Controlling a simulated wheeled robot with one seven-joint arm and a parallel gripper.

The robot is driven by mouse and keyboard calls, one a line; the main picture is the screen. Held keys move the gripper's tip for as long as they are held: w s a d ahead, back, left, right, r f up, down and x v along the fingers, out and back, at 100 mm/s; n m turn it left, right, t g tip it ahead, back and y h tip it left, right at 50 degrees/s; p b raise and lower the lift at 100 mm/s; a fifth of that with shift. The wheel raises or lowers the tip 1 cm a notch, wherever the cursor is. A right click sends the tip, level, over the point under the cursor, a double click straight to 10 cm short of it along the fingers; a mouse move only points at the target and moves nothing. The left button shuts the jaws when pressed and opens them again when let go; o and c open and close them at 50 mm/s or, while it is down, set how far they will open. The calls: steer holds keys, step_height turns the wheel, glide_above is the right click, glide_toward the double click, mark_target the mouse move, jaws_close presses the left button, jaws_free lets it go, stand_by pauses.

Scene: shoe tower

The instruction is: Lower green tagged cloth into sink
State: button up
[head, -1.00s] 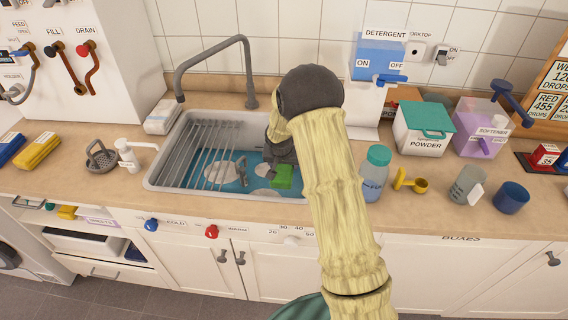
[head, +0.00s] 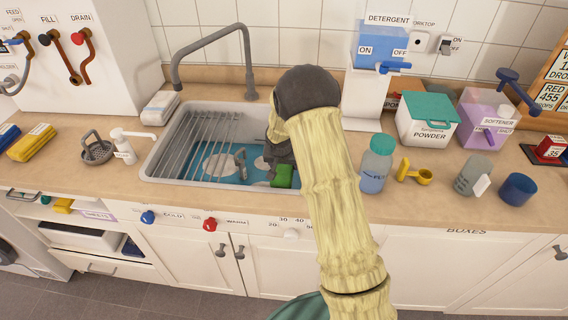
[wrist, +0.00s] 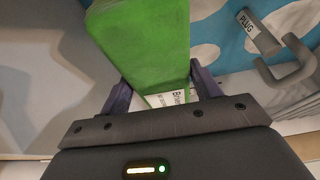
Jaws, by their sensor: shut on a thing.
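The green cloth (head: 283,175) shows just beyond the end of my arm, over the right part of the sink (head: 150,160). In the wrist view the green cloth (wrist: 140,40) fills the upper middle, with a white printed tag (wrist: 170,97) at its near end. My gripper (wrist: 160,90) is shut on the cloth, one finger on each side of it. The sink holds blue water with whitish patches. In the head view my arm hides much of the gripper and the sink's right side. I cannot tell whether the cloth touches the water.
A grey rack (head: 200,140) covers the sink's left part. A plug with a handle (head: 240,160) stands in the sink, near the cloth. The grey faucet (head: 215,45) arches behind. A capped bottle (head: 376,165) and a yellow scoop (head: 414,172) stand right of my arm.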

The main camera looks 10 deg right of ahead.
steer(key=shift+f+b, duration=2.7)
steer(key=shift+f, duration=0.75)
steer(key=shift+f+b, duration=1.35)
steer(key=shift+f, duration=0.4)
stand_by(0.4)
steer(key=o, duration=1.1)
steer(key=shift+r, duration=0.1)
step_height(320, 180, up, 10)
steer(key=shift+f+p, duration=0.1)
steer(key=shift+p, duration=0.3)
